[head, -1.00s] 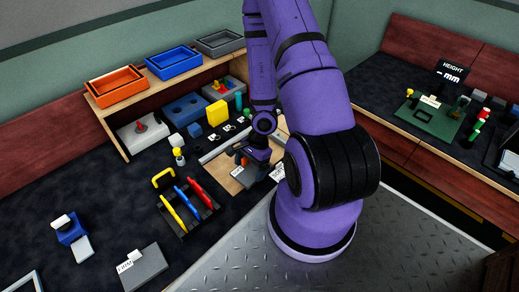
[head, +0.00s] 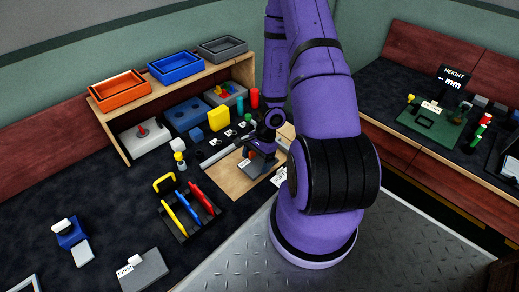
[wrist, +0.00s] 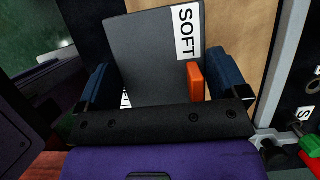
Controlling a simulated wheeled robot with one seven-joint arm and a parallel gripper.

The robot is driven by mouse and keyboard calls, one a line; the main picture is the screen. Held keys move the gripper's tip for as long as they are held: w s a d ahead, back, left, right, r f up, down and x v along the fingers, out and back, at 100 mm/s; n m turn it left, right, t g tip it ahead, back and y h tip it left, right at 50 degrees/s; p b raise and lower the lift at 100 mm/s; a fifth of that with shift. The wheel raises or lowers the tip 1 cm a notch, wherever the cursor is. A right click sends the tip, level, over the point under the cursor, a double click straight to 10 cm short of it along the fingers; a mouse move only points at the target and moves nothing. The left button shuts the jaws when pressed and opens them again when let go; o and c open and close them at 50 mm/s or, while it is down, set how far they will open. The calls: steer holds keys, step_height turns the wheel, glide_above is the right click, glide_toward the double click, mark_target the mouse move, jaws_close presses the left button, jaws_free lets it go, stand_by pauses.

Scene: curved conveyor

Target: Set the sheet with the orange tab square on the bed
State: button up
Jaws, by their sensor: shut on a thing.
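The dark grey sheet (wrist: 150,50) fills the middle of the wrist view. It has a white label reading SOFT and an orange tab (wrist: 195,82) by the right finger. My gripper (wrist: 158,78) is shut on the sheet, with a blue finger at each side. In the head view my gripper (head: 259,157) holds the sheet (head: 260,166) over the tan bed (head: 226,178). The sheet looks turned relative to the bed. I cannot tell whether it touches the bed. My arm hides the bed's right part.
A grey rail (head: 221,155) runs along the bed's back edge; it also shows in the wrist view (wrist: 284,60). Left of the bed stands a dark rack (head: 190,216) with coloured tools. Bins (head: 186,115) and a yellow block (head: 219,117) stand behind. The dark bench at left has free room.

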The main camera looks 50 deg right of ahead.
steer(key=w+d, duration=0.1)
steer(key=d, duration=0.1)
steer(key=w+d, duration=0.2)
steer(key=d, duration=0.1)
steer(key=w+d+f, duration=0.1)
steer(key=w+d, duration=0.1)
steer(key=shift+w+d, duration=0.2)
steer(key=shift+w, duration=0.05)
steer(key=shift+f, duration=1.7)
